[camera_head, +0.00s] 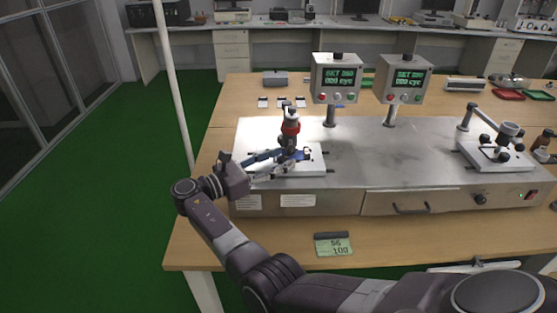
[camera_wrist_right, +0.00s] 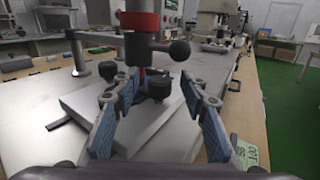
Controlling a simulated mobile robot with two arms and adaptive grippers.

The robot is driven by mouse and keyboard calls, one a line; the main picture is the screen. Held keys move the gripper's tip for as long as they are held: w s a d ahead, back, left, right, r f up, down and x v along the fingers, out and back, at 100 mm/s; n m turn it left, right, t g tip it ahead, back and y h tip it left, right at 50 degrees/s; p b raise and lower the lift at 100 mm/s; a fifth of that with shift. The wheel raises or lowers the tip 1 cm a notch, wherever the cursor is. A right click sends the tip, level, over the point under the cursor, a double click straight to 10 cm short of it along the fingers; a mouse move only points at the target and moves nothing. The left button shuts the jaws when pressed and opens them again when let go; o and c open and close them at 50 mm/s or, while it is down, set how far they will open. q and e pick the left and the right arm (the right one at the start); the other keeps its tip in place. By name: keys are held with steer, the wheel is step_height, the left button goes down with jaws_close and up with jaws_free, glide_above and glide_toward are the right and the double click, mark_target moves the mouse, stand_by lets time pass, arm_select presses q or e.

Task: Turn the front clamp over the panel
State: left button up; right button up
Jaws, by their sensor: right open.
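The left test fixture has a pale base plate (camera_head: 312,167) and an upright plunger with a red collar (camera_head: 291,127). The plate (camera_wrist_right: 78,106) and red collar (camera_wrist_right: 142,21) also show in the right wrist view. My right gripper (camera_head: 286,159) reaches in from the left, low over the plate. In the wrist view its blue-padded fingers (camera_wrist_right: 160,82) are open, one on each side of a black clamp knob (camera_wrist_right: 160,88). I cannot tell whether they touch it. The panel under the plunger is mostly hidden, and the clamp's angle is unclear. My left gripper is not in view.
A black ball lever (camera_wrist_right: 180,50) sticks out just above the fingers. A second fixture (camera_head: 495,153) is at the right. A green counter card (camera_head: 333,245) lies on the wooden front edge.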

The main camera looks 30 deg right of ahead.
steer(key=shift+a, duration=3.75)
